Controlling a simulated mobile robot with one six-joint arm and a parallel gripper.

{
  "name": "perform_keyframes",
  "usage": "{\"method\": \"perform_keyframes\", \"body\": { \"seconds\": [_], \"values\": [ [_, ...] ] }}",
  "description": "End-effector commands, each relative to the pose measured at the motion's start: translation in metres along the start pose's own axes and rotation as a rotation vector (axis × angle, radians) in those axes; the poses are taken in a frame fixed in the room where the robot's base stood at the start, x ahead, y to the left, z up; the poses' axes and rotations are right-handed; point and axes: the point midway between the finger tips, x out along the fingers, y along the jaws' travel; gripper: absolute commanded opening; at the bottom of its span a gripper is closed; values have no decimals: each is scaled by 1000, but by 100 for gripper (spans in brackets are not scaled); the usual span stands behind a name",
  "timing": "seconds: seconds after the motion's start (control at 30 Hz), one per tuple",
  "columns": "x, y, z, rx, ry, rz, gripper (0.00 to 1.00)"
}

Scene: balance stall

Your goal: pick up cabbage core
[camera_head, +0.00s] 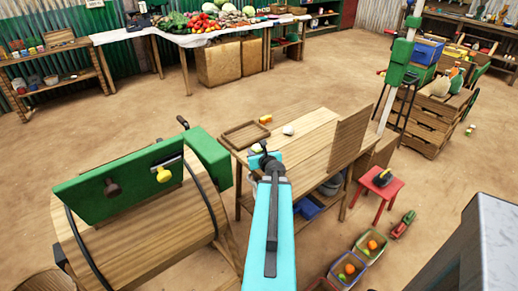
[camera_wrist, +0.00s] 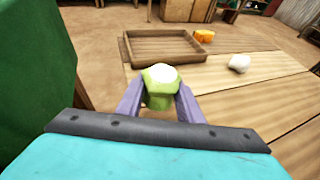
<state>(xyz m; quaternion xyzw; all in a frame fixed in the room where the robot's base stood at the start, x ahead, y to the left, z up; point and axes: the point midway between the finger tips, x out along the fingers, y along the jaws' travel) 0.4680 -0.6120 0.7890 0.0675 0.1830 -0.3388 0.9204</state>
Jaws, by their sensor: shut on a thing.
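The cabbage core (camera_wrist: 160,90), a light green chunk with a white top, is between the two purple fingers of my gripper (camera_wrist: 161,104) in the wrist view. The fingers are shut on its sides. In the head view my gripper (camera_head: 263,159) is at the near left part of the wooden table (camera_head: 307,142), and the cabbage core (camera_head: 256,148) shows small and pale green at its tip. I cannot tell how far it is above the table top.
An empty wooden tray (camera_head: 245,135) lies beyond my gripper, with a white lump (camera_head: 288,130) and an orange block (camera_head: 265,119) near it. A green board (camera_head: 125,178) on a barrel stands close on the left. An upright wooden panel (camera_head: 350,137) stands at the table's right.

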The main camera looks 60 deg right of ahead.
Motion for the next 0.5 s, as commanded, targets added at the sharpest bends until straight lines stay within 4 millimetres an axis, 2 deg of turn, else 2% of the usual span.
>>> {"method": "perform_keyframes", "body": {
  "seconds": [0.17,0.5],
  "values": [
    [-16,7,-5,0,0,0,10],
    [-27,12,-3,1,0,3,10]
  ]
}}
